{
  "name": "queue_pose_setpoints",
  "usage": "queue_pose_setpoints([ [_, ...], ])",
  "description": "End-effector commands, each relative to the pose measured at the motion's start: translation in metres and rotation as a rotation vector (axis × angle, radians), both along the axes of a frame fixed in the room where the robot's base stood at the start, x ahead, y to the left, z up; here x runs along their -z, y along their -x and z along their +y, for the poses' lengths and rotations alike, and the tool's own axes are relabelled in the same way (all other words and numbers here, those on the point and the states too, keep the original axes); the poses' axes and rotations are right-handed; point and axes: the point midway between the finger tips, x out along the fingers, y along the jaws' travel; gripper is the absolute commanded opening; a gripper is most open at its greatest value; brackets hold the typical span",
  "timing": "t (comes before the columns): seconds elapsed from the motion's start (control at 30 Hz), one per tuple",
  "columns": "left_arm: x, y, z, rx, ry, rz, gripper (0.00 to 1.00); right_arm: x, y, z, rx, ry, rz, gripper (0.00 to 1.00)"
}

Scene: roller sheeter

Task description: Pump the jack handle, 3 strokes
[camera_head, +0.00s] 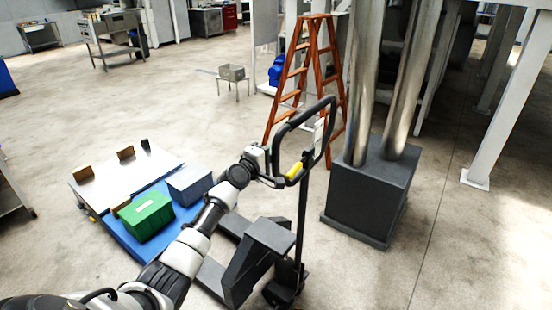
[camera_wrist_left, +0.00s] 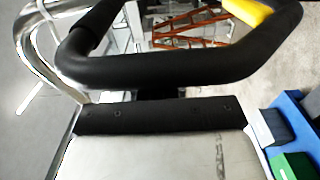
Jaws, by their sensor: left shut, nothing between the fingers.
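The pallet jack's handle is a black loop (camera_head: 328,122) with a yellow part (camera_head: 294,171) at its lower left, on an upright black shaft (camera_head: 302,220). The dark jack body (camera_head: 262,255) stands on the floor below. My left gripper (camera_head: 276,181) is at the lower left side of the loop, beside the yellow part. It is shut with nothing held between its fingers. In the left wrist view the black loop (camera_wrist_left: 175,70) crosses close in front of the hand, with the yellow part (camera_wrist_left: 248,11) at the top. Exact contact is unclear. My right gripper is not in view.
A blue platform (camera_head: 128,240) carrying a green box (camera_head: 147,214) and a grey-blue box (camera_head: 190,184) is left of the jack. An orange stepladder (camera_head: 290,85) stands behind the handle. A dark block with metal columns (camera_head: 367,200) stands close on the right.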

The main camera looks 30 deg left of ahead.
Motion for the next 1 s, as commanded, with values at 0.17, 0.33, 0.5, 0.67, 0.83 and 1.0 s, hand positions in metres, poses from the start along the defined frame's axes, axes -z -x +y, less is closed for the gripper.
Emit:
queue_pose_setpoints([
  [0.17,-0.007,0.003,-0.036,0.007,0.004,0.002,0.00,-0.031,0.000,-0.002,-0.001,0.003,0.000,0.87],
  [0.33,-0.004,0.003,-0.046,0.005,0.001,-0.001,0.00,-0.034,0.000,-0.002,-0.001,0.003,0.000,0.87],
  [0.5,-0.003,0.003,-0.046,0.005,0.001,-0.001,0.00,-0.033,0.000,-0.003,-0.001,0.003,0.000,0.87],
  [0.67,-0.004,0.004,-0.055,0.007,0.003,0.000,0.00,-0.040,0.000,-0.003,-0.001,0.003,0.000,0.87],
  [0.83,-0.003,0.006,-0.086,0.010,0.005,0.003,0.00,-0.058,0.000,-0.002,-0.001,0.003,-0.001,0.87],
  [1.0,0.001,0.008,-0.104,0.008,0.003,0.002,0.00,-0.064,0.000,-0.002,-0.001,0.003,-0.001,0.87],
])
